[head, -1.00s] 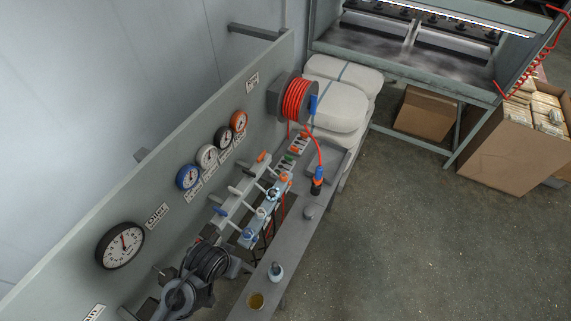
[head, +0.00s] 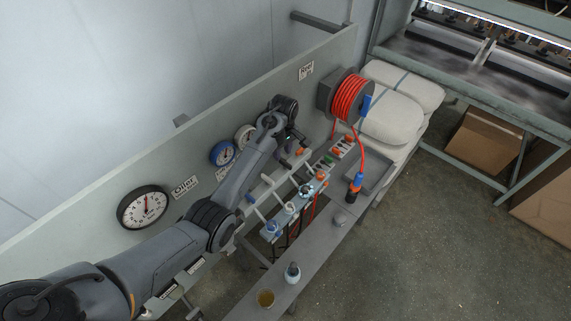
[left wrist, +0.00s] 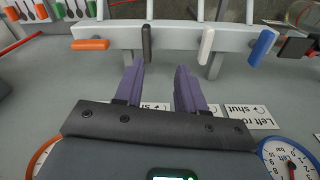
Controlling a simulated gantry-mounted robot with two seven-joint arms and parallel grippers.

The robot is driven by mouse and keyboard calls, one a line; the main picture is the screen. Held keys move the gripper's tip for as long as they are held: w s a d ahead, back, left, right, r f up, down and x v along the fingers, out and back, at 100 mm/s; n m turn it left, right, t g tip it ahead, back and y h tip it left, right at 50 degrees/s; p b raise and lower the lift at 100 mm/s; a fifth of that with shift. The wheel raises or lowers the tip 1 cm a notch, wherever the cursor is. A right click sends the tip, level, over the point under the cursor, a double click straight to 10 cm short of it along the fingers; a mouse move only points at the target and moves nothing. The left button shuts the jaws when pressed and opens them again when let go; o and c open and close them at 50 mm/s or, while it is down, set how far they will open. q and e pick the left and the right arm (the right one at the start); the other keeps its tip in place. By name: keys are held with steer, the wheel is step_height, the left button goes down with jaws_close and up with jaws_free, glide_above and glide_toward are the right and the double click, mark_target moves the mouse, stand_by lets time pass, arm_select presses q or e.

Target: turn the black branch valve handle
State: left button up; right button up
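The black branch valve handle (left wrist: 146,43) shows in the left wrist view, hanging from the grey pipe rail between an orange handle (left wrist: 90,44) and a white handle (left wrist: 206,45). My left gripper (left wrist: 160,66) is open and empty. Its purple fingers point toward the rail, and the left finger's tip is just short of the black handle, nearly in line with it. I cannot tell whether they touch. In the head view my left gripper (head: 291,150) is over the valve row; the black handle is hard to pick out there. My right gripper is not in view.
A blue handle (left wrist: 263,45) hangs right of the white one. Gauges, including a black-rimmed one (head: 143,207), are on the panel behind. A red hose reel (head: 349,97) is beyond the valves.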

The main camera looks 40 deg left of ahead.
mark_target(285, 162)
arm_select(q)
steer(key=f, duration=0.2)
steer(key=w+f+n, duration=0.1)
steer(key=f, duration=0.2)
steer(key=w+f+n+b, duration=0.1)
steer(key=f, duration=0.2)
steer(key=shift+w+a+h, duration=0.2)
steer(key=shift+a+h, duration=0.1)
steer(key=shift+h, duration=0.1)
jaws_close()
stand_by(0.3)
